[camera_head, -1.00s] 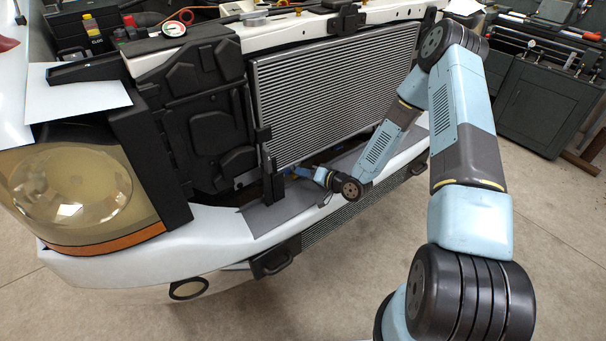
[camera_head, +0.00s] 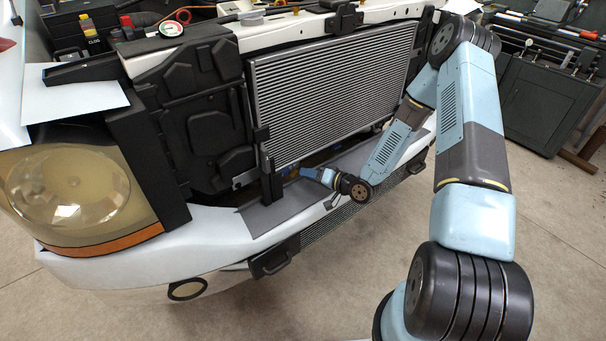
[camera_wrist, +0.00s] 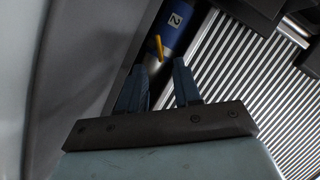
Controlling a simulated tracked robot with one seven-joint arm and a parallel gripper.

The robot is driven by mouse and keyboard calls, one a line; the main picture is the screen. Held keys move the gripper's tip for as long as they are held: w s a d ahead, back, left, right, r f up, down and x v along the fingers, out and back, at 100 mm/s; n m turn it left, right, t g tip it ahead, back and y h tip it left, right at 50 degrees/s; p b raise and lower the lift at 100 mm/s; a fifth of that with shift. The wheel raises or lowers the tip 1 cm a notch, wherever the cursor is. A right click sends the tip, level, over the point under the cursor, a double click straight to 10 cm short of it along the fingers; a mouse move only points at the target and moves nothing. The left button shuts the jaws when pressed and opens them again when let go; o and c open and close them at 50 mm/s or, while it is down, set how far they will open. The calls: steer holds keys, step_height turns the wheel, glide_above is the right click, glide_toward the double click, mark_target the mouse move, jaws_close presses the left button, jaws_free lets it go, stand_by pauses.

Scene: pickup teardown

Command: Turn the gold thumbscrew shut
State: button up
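The gold thumbscrew (camera_wrist: 159,47) shows in the wrist view as a small narrow yellow-gold bar. It stands against a blue cylinder (camera_wrist: 176,22) marked "2", with a pale metal part below it. My gripper (camera_wrist: 159,66) has its two dark blue fingers spread apart, with an empty gap between them. The thumbscrew lies just beyond the fingertips, roughly in line with the gap, and I see no contact. In the head view my gripper (camera_head: 303,173) reaches low under the radiator's front edge. The thumbscrew cannot be made out there.
The finned radiator (camera_head: 335,90) stands above and behind my gripper; its fins (camera_wrist: 245,75) fill the right of the wrist view. A black upright bracket (camera_head: 266,165) is left of my gripper. The white bumper (camera_head: 225,235) runs in front. The opening is narrow.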

steer(key=v, duration=1)
steer(key=shift+s+d, duration=0.1)
steer(key=shift+d, duration=0.1)
steer(key=shift+c, duration=0.3)
steer(key=shift+a, duration=0.15)
steer(key=shift+c, duration=0.7)
steer(key=a+n+g, duration=0.1)
steer(key=a, duration=0.1)
steer(key=a+f+n+g+h, duration=0.1)
steer(key=a+g, duration=0.1)
steer(key=a+n+g, duration=0.1)
steer(key=g, duration=0.1)
steer(key=shift+s+a+f+h, duration=0.15)
steer(key=shift+a+h, duration=0.15)
steer(key=shift+a, duration=0.1)
jaws_close()
steer(key=a+n+h, duration=0.1)
steer(key=a+g+h, duration=0.1)
steer(key=a+n+g+h, duration=0.1)
steer(key=shift+w+a+r+n+h, duration=0.1)
steer(key=shift+w+r+n+h, duration=0.2)
steer(key=shift+h, duration=0.1)
step_height(320, 180, up, 4)
steer(key=w+a+n+h, duration=0.1)
steer(key=w+a+h, duration=0.1)
steer(key=h, duration=0.2)
steer(key=t+h, duration=0.2)
steer(key=h, duration=0.1)
glide_toward(296, 171)
steer(key=shift+x, duration=3.1)
